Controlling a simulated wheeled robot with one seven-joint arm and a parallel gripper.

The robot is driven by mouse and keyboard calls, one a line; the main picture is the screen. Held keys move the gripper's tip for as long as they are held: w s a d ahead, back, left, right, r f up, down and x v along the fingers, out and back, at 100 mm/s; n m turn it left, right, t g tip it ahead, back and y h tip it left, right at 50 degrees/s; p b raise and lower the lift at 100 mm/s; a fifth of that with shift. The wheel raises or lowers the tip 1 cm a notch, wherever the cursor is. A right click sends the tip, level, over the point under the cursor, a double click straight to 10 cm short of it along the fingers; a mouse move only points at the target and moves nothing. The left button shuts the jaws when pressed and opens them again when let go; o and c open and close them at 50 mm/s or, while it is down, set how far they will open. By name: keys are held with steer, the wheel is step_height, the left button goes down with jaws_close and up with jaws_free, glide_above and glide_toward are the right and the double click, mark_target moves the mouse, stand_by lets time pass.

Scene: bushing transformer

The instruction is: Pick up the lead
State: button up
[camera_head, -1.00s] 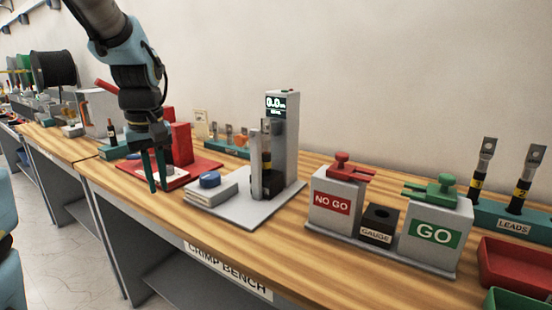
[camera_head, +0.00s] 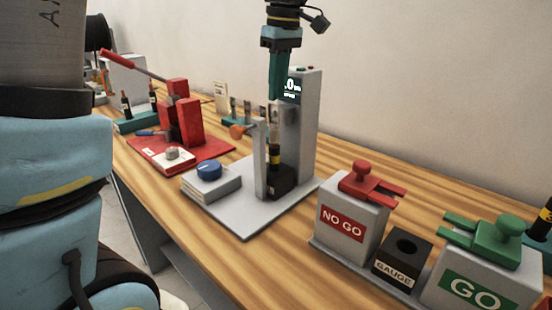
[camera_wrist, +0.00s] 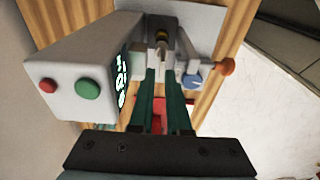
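A lead (camera_head: 274,155), black with a yellow band and a metal lug on top, stands upright in the grey tester (camera_head: 308,130). In the wrist view the lead (camera_wrist: 161,36) lies just beyond my fingertips, roughly in line with the gap between them. My gripper (camera_head: 276,97) points down above the lead's top. The lead's lower end is hidden in the black block of the tester. Whether a finger touches the lug cannot be told.
The tester's column with its display stands close beside my fingers. A blue knob (camera_head: 209,170) and orange knob (camera_head: 238,131) are nearby. A red press (camera_head: 180,120) stands left. NO GO (camera_head: 350,215) and GO (camera_head: 485,270) blocks flank the gauge (camera_head: 402,260) at right. Another lead (camera_head: 541,222) is far right.

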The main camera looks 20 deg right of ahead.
mark_target(274, 112)
steer(key=shift+w+a+f+p, duration=0.15)
steer(key=shift+f+p, duration=0.35)
steer(key=shift+f, duration=1)
steer(key=shift+w+a+f+p, duration=0.15)
steer(key=shift+f+p, duration=0.35)
steer(key=shift+f, duration=0.95)
steer(key=shift+s, duration=0.1)
steer(key=shift+c, duration=0.3)
jaws_close()
